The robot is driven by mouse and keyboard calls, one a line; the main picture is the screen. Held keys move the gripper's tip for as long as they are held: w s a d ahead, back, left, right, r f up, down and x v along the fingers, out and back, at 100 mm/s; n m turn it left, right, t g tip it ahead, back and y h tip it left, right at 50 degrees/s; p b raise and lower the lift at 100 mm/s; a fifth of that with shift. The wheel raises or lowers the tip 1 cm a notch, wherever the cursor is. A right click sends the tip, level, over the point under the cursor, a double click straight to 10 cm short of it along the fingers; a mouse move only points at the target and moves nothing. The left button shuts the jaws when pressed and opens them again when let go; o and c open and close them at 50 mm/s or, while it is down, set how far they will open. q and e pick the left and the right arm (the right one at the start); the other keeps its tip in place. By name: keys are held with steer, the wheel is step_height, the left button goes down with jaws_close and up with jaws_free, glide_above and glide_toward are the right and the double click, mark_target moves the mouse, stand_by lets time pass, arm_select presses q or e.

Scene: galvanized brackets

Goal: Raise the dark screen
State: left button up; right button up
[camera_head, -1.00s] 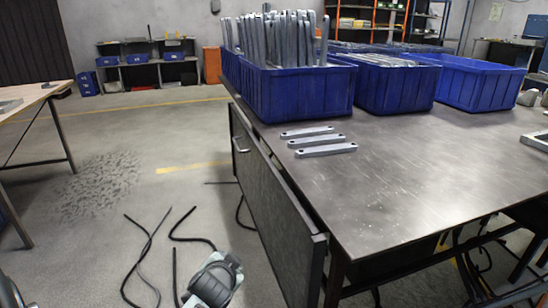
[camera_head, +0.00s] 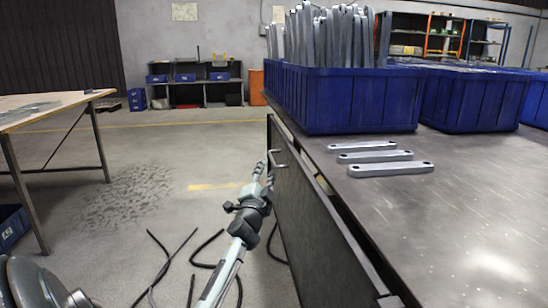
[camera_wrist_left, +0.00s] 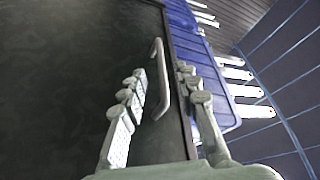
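The dark screen (camera_head: 318,228) is a flat panel hanging along the near left side of the metal table. A small pale bar handle (camera_head: 276,158) sits near its top far end. My left gripper (camera_head: 265,168) is beside the handle, its arm rising from below. In the left wrist view the screen (camera_wrist_left: 70,80) fills the left side. There the handle (camera_wrist_left: 158,85) lies between the two spread fingers of my left gripper (camera_wrist_left: 161,78); I see no clear contact. My right gripper is in neither view.
The metal table (camera_head: 455,220) carries blue bins (camera_head: 350,103) of brackets and three loose brackets (camera_head: 390,169). A wooden table (camera_head: 50,108) stands at left. Black cables (camera_head: 165,265) lie on the floor. Open floor lies left of the screen.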

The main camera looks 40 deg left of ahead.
mark_target(271, 156)
arm_select(q)
steer(key=b+x, duration=0.1)
steer(key=x, duration=0.6)
steer(key=shift+w+a+r, duration=0.1)
steer(key=shift+w, duration=0.15)
steer(key=shift+c, duration=0.4)
jaws_close()
